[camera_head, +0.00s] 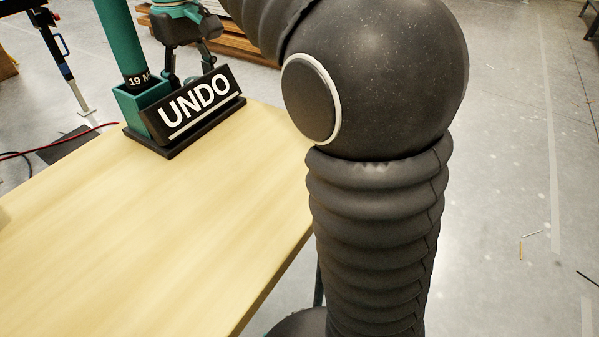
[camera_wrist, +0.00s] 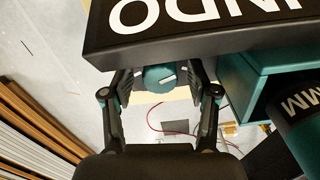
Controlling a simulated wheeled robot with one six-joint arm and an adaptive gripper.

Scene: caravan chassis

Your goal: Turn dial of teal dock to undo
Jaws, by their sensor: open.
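The teal dock (camera_head: 143,97) stands on a black base at the far end of the wooden table. It carries a tilted black sign (camera_head: 195,102) reading UNDO, and a teal tube (camera_head: 119,42) marked "19 M" stands upright in it. In the wrist view the dial (camera_wrist: 154,82) is a teal round knob with a white pointer mark, below the edge of the upside-down sign. My gripper (camera_wrist: 161,84) is open, with one finger on each side of the dial. I cannot tell whether the fingers touch it. In the head view my gripper (camera_head: 186,70) is behind the sign, which hides the dial.
The wooden table (camera_head: 160,220) is clear in front of the dock. Stacked boards (camera_wrist: 35,125) lie beyond the table on the floor side. A red cable (camera_head: 85,134) and a dark flat piece (camera_head: 70,146) lie on the floor at left. My arm covers the right of the head view.

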